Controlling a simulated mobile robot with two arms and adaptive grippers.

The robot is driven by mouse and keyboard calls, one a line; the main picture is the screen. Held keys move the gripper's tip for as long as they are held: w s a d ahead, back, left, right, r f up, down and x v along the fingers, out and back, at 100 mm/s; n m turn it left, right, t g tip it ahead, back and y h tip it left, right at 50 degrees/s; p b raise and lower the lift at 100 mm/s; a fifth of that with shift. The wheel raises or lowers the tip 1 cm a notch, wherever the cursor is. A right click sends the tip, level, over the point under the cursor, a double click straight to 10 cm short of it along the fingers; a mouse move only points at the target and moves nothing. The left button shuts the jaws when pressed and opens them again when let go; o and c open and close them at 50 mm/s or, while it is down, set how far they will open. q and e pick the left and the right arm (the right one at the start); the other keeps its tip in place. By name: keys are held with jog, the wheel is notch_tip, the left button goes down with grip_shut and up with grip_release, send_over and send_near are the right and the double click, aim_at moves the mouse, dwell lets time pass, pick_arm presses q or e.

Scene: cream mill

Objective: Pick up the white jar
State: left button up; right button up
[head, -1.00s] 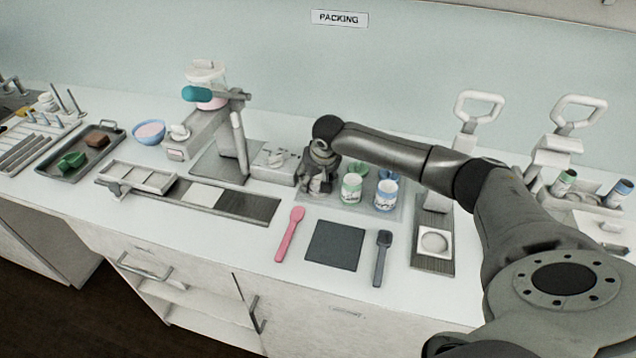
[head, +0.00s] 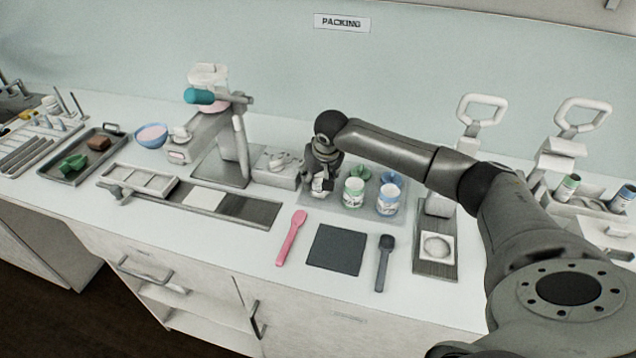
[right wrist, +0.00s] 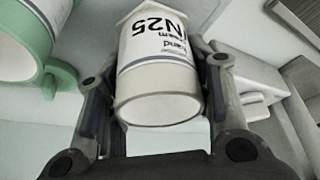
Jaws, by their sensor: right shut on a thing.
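The white jar (right wrist: 158,70) with black print fills the middle of the right wrist view, between the two fingers of my right gripper (right wrist: 155,125). In the head view the jar (head: 319,186) shows as a small white patch under my right gripper (head: 321,178), at the left end of the grey mat (head: 344,212). The gripper is shut on the jar and covers most of it. I cannot tell whether the jar touches the mat. My left gripper is not in view.
A green-banded jar (head: 353,192) and a blue-banded jar (head: 388,200) stand just right of my right gripper. A grey box-shaped device (head: 274,168) is close on its left.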

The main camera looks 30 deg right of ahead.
aim_at(320, 178)
jog(key=s+r, duration=0.1)
jog(key=r, duration=0.1)
jog(key=s+a+r+b, duration=0.1)
jog(key=r, duration=0.1)
jog(key=s+a+r, duration=0.1)
jog(key=s+r, duration=0.1)
jog(key=shift+r, duration=0.15)
jog(key=s+a+r+b, duration=0.2)
jog(key=s+a+r, duration=0.2)
jog(key=s, duration=0.4)
jog(key=shift+s+r, duration=0.3)
jog(key=shift+r, duration=0.1)
